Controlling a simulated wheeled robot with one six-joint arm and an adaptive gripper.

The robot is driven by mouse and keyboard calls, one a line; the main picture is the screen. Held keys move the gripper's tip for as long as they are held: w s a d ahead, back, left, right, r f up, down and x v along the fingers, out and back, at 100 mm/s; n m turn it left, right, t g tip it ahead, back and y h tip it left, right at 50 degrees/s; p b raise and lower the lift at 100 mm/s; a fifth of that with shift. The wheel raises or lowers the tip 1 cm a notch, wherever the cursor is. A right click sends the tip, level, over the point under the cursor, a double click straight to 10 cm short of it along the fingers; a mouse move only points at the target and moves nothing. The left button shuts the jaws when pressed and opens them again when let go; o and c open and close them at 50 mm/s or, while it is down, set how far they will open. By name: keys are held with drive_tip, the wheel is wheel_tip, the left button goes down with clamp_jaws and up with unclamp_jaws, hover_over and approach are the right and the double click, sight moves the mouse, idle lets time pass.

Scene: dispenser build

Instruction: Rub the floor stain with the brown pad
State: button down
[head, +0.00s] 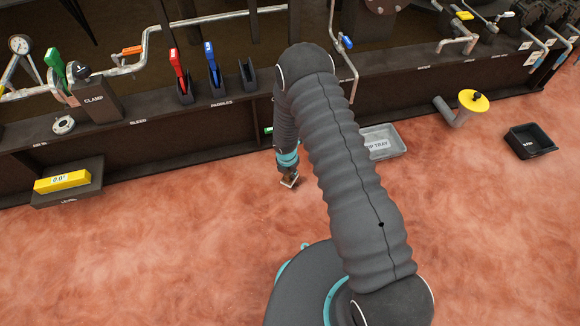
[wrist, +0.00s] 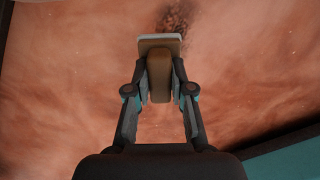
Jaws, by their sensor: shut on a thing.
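My gripper (wrist: 160,88) is shut on the brown pad (wrist: 159,65), which has a brown grip block and a pale edge at its far end. In the wrist view a dark speckled stain (wrist: 178,17) lies on the reddish floor just beyond the pad's far edge, and the pad may hide part of it. In the head view the pad (head: 289,181) is low near the floor below my arm. I cannot tell whether it touches the floor. The stain does not show clearly in the head view.
A grey drip tray (head: 382,143) lies on the floor right of my gripper, by the dark bench front (head: 180,146). A yellow-capped pipe piece (head: 463,105) and a black bin (head: 531,141) are farther right. A yellow level (head: 62,181) sits at the left. The front floor is clear.

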drive_tip(key=shift+r+p, duration=1.2)
drive_tip(key=shift+r, duration=0.45)
drive_tip(key=shift+d, duration=0.1)
